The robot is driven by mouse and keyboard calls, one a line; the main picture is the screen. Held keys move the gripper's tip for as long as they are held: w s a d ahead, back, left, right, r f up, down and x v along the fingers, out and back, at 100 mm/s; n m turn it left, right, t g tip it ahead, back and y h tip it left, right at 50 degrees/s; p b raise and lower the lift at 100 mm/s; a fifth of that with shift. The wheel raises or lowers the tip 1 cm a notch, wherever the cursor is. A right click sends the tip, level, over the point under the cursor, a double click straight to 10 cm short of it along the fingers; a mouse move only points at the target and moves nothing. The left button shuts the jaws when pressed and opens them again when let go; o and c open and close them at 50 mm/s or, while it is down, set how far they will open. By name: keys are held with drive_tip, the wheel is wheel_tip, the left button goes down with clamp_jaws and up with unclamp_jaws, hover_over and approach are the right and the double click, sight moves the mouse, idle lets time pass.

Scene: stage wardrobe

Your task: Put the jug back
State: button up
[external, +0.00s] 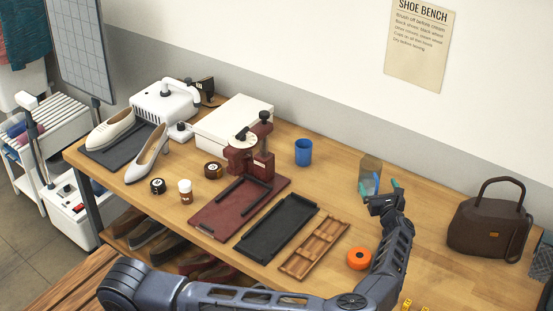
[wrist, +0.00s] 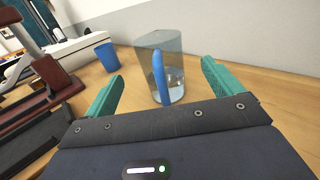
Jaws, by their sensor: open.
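The jug (wrist: 173,62) is a clear, smoky vessel with a blue handle and some clear liquid low inside. It stands upright on the bench. In the external view the jug (external: 371,167) is toward the back, right of the blue cup. My gripper (wrist: 160,85) is open, with its teal fingers on either side of the jug's near side and the handle between them in the picture. No contact shows. In the external view my gripper (external: 381,186) is just in front of the jug and partly covers its lower part.
A blue cup (external: 304,152) stands left of the jug. A brown handbag (external: 489,228) is at the right. A wooden tray (external: 314,249), a black tray (external: 277,227) and an orange roll (external: 359,258) lie nearer the front edge. The bench around the jug is clear.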

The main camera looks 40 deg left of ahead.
drive_tip(key=v, duration=0.6)
drive_tip(key=shift+a, duration=0.1)
idle(0.3)
